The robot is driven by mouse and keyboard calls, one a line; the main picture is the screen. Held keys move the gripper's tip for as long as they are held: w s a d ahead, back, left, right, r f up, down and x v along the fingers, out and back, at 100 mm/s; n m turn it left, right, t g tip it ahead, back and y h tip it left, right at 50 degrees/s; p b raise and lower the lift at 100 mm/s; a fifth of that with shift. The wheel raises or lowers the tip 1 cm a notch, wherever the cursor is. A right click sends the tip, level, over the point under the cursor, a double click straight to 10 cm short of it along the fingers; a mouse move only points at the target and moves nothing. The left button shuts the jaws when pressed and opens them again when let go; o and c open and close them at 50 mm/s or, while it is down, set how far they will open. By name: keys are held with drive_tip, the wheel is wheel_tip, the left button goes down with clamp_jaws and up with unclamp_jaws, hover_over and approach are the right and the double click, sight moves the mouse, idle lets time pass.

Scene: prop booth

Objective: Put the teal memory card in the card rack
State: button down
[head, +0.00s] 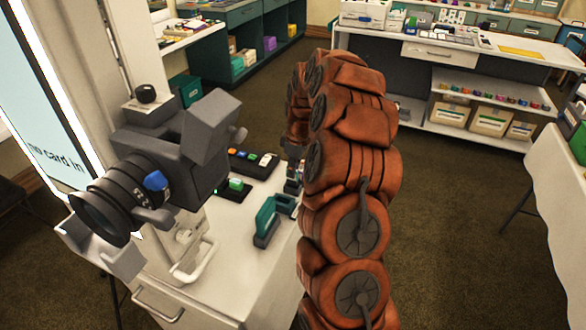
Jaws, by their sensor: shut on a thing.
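My arm rises in front of the white counter (222,285) and folds over at the top. No loose teal memory card can be made out. A black tray (233,164) holds several small coloured cards. A smaller black holder (222,193) has a green block and a green light. I cannot tell which is the card rack.
A large dark camera (178,160) stands over the counter's left part, beside a lit screen (38,120) reading "no card in". A white shelf unit (470,60) stands at the back right. The floor (440,230) right of my arm is clear.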

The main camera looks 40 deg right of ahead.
drive_tip(key=shift+f+b, duration=0.7)
drive_tip(key=shift+b, duration=0.1)
idle(1.1)
drive_tip(key=shift+f, duration=0.35)
drive_tip(key=shift+f+b, duration=0.3)
drive_tip(key=shift+b, duration=0.1)
drive_tip(key=shift+f, duration=0.35)
idle(0.6)
drive_tip(key=c, duration=1.1)
unclamp_jaws()
